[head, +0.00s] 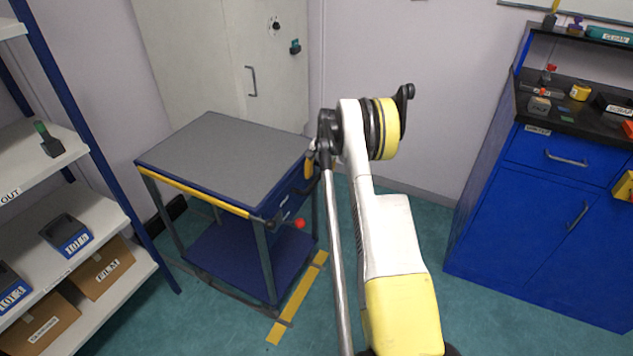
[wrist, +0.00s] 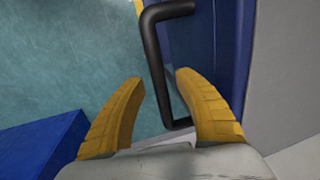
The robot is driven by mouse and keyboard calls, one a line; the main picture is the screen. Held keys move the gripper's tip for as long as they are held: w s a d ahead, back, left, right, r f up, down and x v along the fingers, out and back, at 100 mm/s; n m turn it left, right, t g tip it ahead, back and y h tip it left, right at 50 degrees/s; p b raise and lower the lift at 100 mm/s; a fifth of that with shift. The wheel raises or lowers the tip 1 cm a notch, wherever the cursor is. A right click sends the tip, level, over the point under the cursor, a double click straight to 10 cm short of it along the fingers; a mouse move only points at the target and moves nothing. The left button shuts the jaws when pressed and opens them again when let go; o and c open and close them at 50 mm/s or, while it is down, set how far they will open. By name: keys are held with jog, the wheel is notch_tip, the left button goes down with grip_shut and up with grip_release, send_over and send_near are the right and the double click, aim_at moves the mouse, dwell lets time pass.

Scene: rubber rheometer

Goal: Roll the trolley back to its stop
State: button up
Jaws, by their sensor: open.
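The trolley (head: 222,152) stands left of centre in the head view, with a grey top, blue frame and lower shelf, and a yellow strip along its front-left edge. A black bar handle (wrist: 157,55) is on its blue side panel (wrist: 213,45) in the wrist view. My gripper (head: 309,167) is at the trolley's right side in the head view. In the wrist view its yellow fingers (wrist: 158,80) are apart, with the handle running between them. I see no clear finger contact with the bar. The trolley's stop cannot be made out for certain.
A yellow floor strip (head: 298,298) lies by the trolley's right side, near a dark low rail (head: 225,288). Shelving (head: 85,200) stands left, a grey cabinet (head: 200,60) behind, a blue cabinet (head: 520,210) right.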

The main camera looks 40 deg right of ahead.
jog(key=shift+f, duration=0.1)
grip_shut()
dwell(0.4)
